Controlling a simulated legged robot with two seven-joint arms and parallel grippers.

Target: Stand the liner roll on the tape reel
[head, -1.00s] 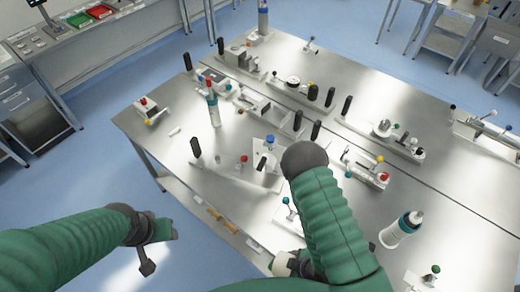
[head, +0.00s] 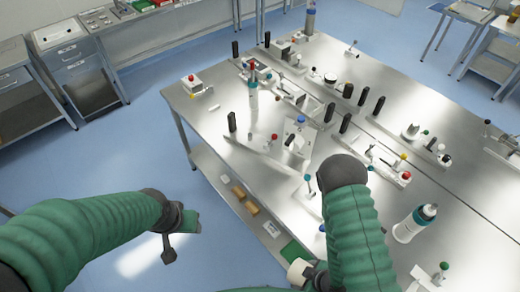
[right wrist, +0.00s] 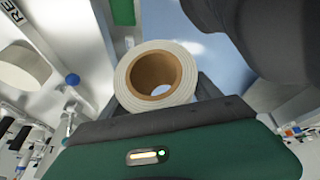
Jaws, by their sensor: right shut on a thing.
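The liner roll (right wrist: 128,92), white with a brown core, is in the jaws of my right gripper (right wrist: 160,97), whose dark fingers show at its two sides. In the head view the pale roll (head: 298,272) is at the bottom edge, partly hidden by my right arm, near the table's front edge. My left gripper (head: 180,235) hangs over the floor, away from the table; its jaw gap is not clear. I cannot make out the tape reel with certainty. A pale round shape (right wrist: 22,68) shows at the left of the right wrist view.
The steel table (head: 235,185) carries fixtures with dark posts and coloured knobs. A white bottle with a teal top (head: 412,224) stands at right. A blue knob (right wrist: 72,79) is near the roll in the wrist view. A lower shelf (head: 228,192) holds brown blocks.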

